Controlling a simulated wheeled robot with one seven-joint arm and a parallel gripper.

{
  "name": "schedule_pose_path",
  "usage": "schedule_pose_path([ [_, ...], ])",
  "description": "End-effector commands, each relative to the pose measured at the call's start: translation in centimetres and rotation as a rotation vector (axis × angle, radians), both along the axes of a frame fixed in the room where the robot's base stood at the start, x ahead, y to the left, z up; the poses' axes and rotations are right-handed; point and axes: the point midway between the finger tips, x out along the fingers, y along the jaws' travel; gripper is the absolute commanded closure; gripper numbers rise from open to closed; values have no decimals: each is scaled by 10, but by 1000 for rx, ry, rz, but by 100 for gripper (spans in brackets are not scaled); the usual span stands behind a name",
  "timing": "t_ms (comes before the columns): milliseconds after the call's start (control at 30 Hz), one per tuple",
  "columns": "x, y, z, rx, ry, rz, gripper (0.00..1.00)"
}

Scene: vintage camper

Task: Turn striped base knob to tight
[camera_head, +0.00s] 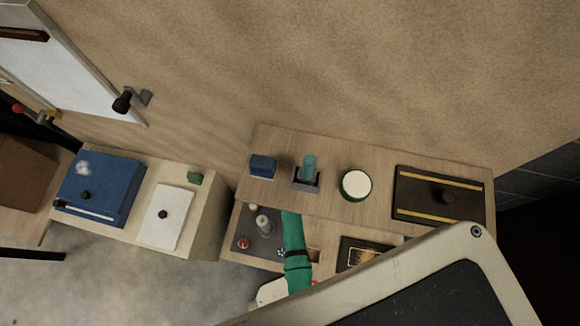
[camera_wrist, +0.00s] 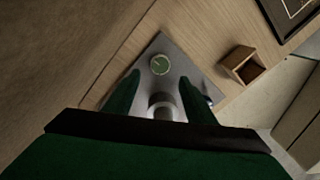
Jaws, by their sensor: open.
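A grey plate (camera_head: 241,226) on the lower wooden shelf carries several small fittings. A pale upright knob (camera_head: 263,224) stands on it, with a red knob (camera_head: 243,243) at front left and a small star-shaped piece (camera_head: 281,252) at front right. In the wrist view the grey plate (camera_wrist: 176,48) bears a round green dial (camera_wrist: 160,64) with a pale mark, and a silver cylinder (camera_wrist: 162,104) nearer the wrist. My green gripper (camera_wrist: 160,83) is open, its fingers either side of the cylinder; contact cannot be told. No stripes are clear enough to identify the striped base.
A small open wooden box (camera_wrist: 240,65) and a black framed panel (camera_wrist: 292,10) lie right of the plate. The upper shelf (camera_head: 325,205) above it holds a blue block (camera_head: 263,166), a teal cylinder (camera_head: 309,165) and a round green-rimmed piece (camera_head: 356,184).

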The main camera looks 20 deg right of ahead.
Motion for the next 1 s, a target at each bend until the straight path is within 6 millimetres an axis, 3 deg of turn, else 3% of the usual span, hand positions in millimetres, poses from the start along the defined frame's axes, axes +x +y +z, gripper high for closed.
schedule_pose_path([
  [300, -3, 0, -54, 0, 1, -2, 50],
  [500, -4, 0, -80, -1, 0, -2, 50],
  [700, -5, 0, -91, -1, -1, -2, 50],
  [1000, -5, 0, -93, -1, -1, -2, 50],
])
